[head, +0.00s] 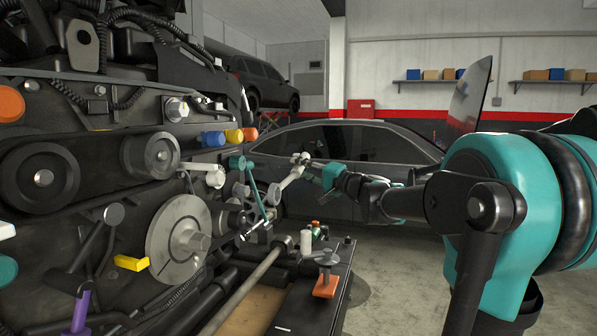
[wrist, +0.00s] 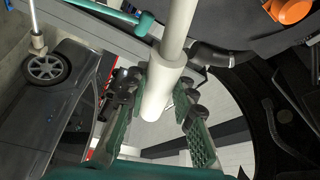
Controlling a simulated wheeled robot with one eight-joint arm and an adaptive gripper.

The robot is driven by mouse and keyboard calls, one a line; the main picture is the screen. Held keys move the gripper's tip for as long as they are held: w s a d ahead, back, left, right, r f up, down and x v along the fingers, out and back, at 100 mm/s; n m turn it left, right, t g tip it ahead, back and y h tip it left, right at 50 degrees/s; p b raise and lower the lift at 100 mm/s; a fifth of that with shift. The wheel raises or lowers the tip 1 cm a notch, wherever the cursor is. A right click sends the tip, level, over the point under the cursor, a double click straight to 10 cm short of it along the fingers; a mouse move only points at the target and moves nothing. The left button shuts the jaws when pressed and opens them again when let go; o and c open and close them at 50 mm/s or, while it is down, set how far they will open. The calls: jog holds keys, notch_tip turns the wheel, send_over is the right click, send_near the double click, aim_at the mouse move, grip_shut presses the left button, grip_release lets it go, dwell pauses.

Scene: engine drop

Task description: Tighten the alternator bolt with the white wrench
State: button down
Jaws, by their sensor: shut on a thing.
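My gripper (head: 312,169), with teal and black fingers, is to the right of the engine (head: 110,130) in the head view. It is shut on the white wrench (head: 289,181), which slants down and left toward the engine's right side. In the wrist view, the wrench's thick white handle (wrist: 165,85) lies between the two fingers of my gripper (wrist: 158,112). The far end of the wrench runs out of the top of that view. I cannot tell which fitting is the alternator bolt, or whether the wrench touches it.
A teal lever (head: 257,182) and a white knob (head: 205,170) stick out near the wrench. Below is a black bench (head: 318,310) with an orange-based part (head: 326,286) and a white cylinder (head: 306,241). A dark car (head: 345,150) stands behind. Open floor lies right of the bench.

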jog(key=shift+w+a, duration=0.3)
jog(key=shift+a, duration=0.55)
jog(key=shift+w+a, duration=0.35)
jog(key=shift+a, duration=0.55)
jog(key=shift+w+a, duration=0.3)
jog(key=shift+a, duration=0.55)
jog(key=shift+w+a, duration=0.3)
jog(key=shift+a, duration=0.65)
jog(key=shift+w+a, duration=0.15)
jog(key=shift+a, duration=0.15)
jog(key=shift+w+a, duration=0.1)
jog(key=shift+a, duration=0.25)
jog(key=c, duration=1.9)
grip_release()
grip_shut()
